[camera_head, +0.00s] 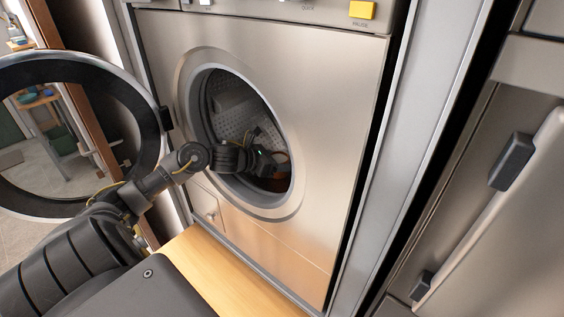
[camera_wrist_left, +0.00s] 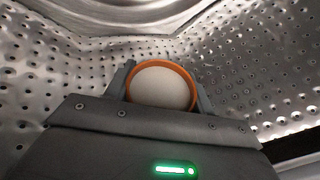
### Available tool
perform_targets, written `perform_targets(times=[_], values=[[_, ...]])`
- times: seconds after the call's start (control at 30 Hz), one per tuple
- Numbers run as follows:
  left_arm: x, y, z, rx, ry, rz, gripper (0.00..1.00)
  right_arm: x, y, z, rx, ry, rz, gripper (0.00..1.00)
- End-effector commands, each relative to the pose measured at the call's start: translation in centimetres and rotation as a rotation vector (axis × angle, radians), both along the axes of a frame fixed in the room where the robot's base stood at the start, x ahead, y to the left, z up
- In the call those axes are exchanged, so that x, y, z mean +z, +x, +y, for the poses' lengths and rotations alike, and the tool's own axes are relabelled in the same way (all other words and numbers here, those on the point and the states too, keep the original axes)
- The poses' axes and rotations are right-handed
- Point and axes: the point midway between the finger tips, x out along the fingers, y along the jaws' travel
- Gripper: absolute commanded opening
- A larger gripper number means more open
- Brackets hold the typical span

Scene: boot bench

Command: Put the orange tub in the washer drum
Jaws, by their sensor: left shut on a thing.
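The washer (camera_head: 330,110) stands ahead with its round door (camera_head: 152,110) swung open to the left. My left arm reaches through the opening, and my left gripper (camera_head: 274,162) is inside the washer drum (camera_head: 232,118). The orange tub (camera_head: 283,158) shows only in part beyond the gripper in the head view. In the left wrist view the tub (camera_wrist_left: 162,66) has an orange rim and a pale round face. The left gripper (camera_wrist_left: 163,84) is shut on it, a finger on each side. Perforated drum walls (camera_wrist_left: 255,75) surround it. My right gripper is not in view.
A wooden board (camera_head: 235,280) lies below the washer front. A steel cabinet with a long handle (camera_head: 490,215) is at the right.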

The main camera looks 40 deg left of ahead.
Motion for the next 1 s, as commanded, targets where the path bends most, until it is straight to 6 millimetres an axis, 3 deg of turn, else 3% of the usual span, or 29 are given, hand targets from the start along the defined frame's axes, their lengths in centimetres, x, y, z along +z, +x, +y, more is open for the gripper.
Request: perform_targets(times=[0.2,0.23,0.4,0.77,1.0], values=[[-0.4,0.0,0.0,0.000,0.000,-0.001,0.28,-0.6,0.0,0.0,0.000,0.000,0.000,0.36],[-0.3,0.0,0.0,0.000,0.001,0.000,0.56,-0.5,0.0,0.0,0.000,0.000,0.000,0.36],[-0.3,0.0,0.0,0.000,0.000,0.000,0.75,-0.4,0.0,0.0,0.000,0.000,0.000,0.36],[0.3,0.0,0.0,0.000,-0.001,0.000,0.75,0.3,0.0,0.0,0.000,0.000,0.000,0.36],[0.8,-3.0,1.1,-0.002,0.007,0.004,0.75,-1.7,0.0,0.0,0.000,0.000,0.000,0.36]])
